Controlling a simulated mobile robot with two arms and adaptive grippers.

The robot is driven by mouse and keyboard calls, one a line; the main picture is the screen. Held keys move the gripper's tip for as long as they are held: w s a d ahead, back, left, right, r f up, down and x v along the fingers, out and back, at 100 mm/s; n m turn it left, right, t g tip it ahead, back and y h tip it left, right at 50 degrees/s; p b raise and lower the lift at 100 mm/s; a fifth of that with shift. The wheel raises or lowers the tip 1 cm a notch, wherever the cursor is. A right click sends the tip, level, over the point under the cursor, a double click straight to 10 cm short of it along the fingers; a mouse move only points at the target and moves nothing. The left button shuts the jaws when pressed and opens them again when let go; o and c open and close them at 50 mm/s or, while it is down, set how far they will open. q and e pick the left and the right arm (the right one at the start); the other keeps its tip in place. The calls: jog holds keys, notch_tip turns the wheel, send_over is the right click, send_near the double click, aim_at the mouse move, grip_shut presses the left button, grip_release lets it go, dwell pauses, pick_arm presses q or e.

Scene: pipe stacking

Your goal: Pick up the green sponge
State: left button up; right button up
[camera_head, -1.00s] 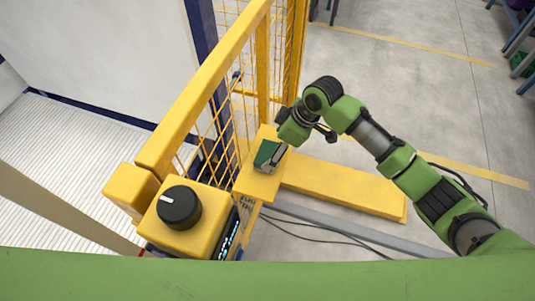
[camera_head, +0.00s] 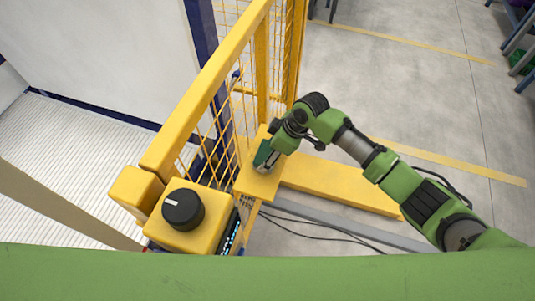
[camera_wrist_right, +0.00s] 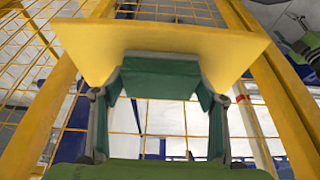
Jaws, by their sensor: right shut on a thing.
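The green sponge (camera_wrist_right: 160,80) is a dark green block at the edge of a small yellow shelf, between my right gripper's fingers in the right wrist view. In the head view a dark green patch of the sponge (camera_head: 262,152) shows over the shelf (camera_head: 257,187), partly hidden by the gripper. My right gripper (camera_head: 268,158) is shut on the sponge, one finger at each side. I cannot tell whether the sponge still touches the shelf. My left gripper is not in view.
A yellow mesh fence (camera_head: 222,125) stands left of the shelf. A yellow box with a black knob (camera_head: 183,209) is at the front left. A yellow beam (camera_head: 340,187) and cables (camera_head: 330,230) lie low on the right. Open grey floor lies beyond.

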aim_at(265, 152)
jog(key=shift+r, duration=0.15)
jog(key=shift+r+b, duration=0.25)
jog(key=shift+b, duration=0.05)
notch_tip(265, 152, up, 2)
jog(key=shift+r+b, duration=0.25)
jog(key=shift+b, duration=0.4)
jog(key=s+r, duration=0.3)
jog(key=s+r+b, duration=0.1)
jog(key=r, duration=0.1)
jog(key=shift+s+a+r, duration=0.1)
jog(key=shift+s+a, duration=0.2)
jog(key=s+r, duration=0.2)
jog(key=s, duration=0.2)
jog(key=s+a+r+b, duration=0.1)
jog(key=s+r, duration=0.1)
jog(key=s, duration=0.3)
jog(key=shift+s+r+b, duration=0.2)
jog(key=shift+r+b, duration=0.1)
